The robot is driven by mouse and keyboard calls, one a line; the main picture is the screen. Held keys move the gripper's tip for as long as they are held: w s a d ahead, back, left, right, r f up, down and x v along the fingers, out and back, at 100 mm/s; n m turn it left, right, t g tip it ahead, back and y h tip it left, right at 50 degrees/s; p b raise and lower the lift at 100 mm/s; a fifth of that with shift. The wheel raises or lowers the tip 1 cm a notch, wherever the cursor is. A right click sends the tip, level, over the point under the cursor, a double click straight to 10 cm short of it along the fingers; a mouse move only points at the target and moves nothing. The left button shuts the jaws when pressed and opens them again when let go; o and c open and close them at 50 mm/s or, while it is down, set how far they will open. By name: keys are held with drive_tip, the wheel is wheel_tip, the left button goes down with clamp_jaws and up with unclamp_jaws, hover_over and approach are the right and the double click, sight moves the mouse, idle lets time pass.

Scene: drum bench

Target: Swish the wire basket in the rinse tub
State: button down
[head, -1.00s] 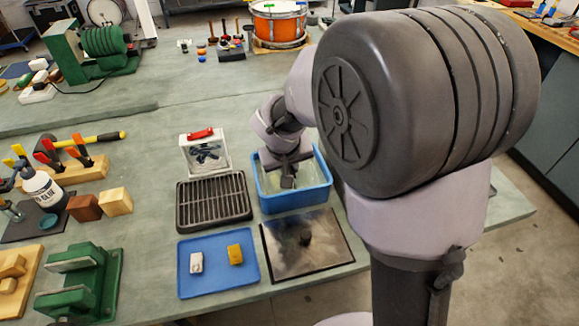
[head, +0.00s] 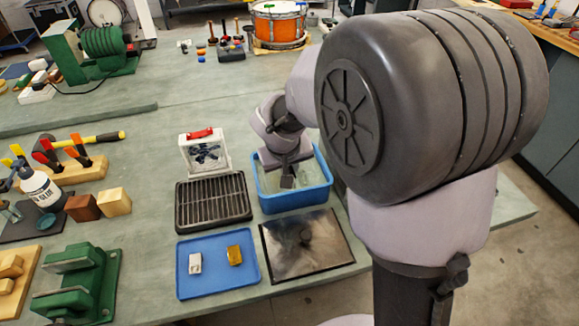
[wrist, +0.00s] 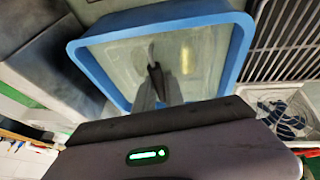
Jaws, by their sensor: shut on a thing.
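The blue rinse tub (head: 322,192) stands near the front of the bench, with pale, clear water in it. My gripper (head: 287,182) points down into the tub. In the wrist view the fingers (wrist: 157,88) are closed together over the water, around a thin grey upright piece (wrist: 152,52), which I take for the wire basket's handle. The basket's mesh cannot be made out; my gripper and the water hide it or blur it. The tub's rim (wrist: 243,50) surrounds the fingers on the visible sides.
A dark shiny plate (head: 325,262) and a blue tray (head: 215,284) with two small pieces lie in front. Green vise-like fixtures (head: 75,300) stand left.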

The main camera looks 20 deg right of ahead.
drive_tip(key=shift+r, duration=0.15)
drive_tip(key=shift+r+p, duration=0.95)
drive_tip(key=shift+r, duration=0.1)
drive_tip(key=shift+f, duration=0.1)
drive_tip(key=shift+f+b, duration=1.05)
drive_tip(key=shift+b, duration=0.1)
drive_tip(key=shift+r, duration=0.15)
wheel_tip(320, 180, up, 10)
drive_tip(key=p, duration=0.7)
drive_tip(key=shift+p, duration=0.35)
